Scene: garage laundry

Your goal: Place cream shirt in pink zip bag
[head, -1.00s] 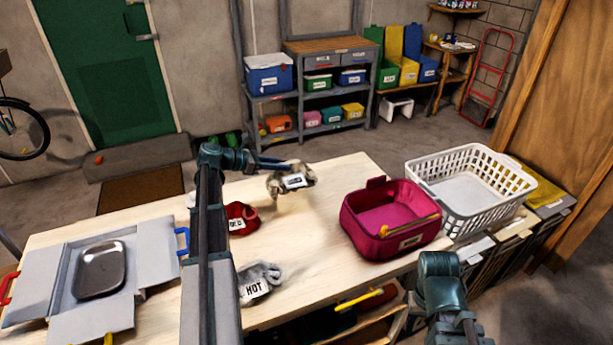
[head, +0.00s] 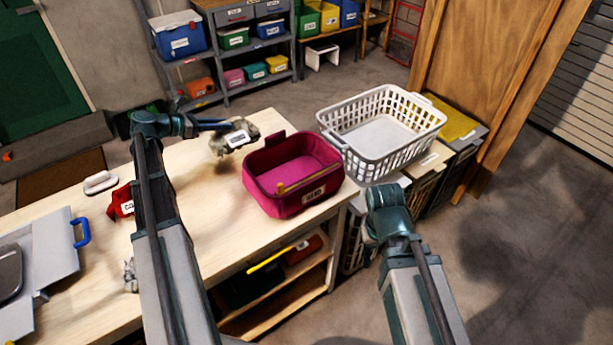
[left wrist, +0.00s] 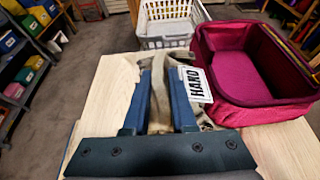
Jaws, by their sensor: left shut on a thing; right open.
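The cream shirt (head: 236,142), a crumpled cloth with a white label, is held in my left gripper (head: 222,126) above the table, left of the pink bag. In the left wrist view the gripper (left wrist: 160,95) is shut on the shirt (left wrist: 215,116), whose tag reads HAND. The pink zip bag (head: 272,193) stands open and looks empty on the table, with a yellow zip along its front rim. It also shows in the left wrist view (left wrist: 235,85), right of the shirt. My right gripper (head: 388,207) is open, low beyond the table's front edge; its fingers are hard to see.
A white laundry basket (head: 372,160) stands just right of the bag. A red cloth (head: 121,203), a white object (head: 100,183) and a grey folding board (head: 40,255) with a blue handle are at the left. Bare table lies left of the bag.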

